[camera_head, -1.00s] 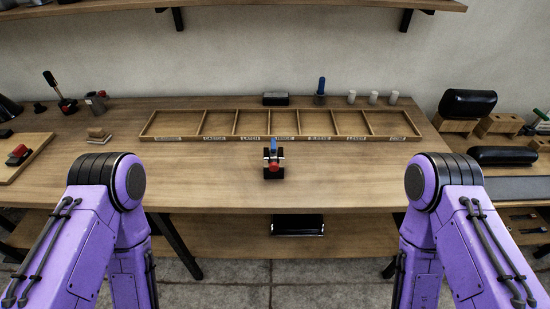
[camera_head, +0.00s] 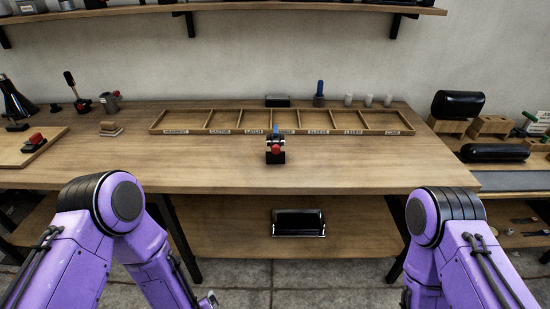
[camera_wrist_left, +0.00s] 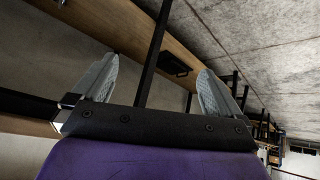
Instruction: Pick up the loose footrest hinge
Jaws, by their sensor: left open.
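A small black device with a red ball and a blue top (camera_head: 275,150) stands on the workbench, in front of the divided tray. I cannot tell for sure whether it is the loose footrest hinge. A black padded piece with a shiny metal frame (camera_head: 298,222) lies on the lower shelf. My left gripper (camera_wrist_left: 155,88) is open and empty in the left wrist view, its two fingers apart, below the bench level. In the head view only a bit of it (camera_head: 209,300) shows at the bottom edge. My right gripper is out of view; only the right arm shows.
A long wooden tray with labelled compartments (camera_head: 157,128) lies along the back of the workbench (camera_head: 210,165). A board with a red-topped tool (camera_head: 35,142) is at left. Black cushions (camera_head: 459,104) and wooden blocks stand at right. The bench's front middle is clear.

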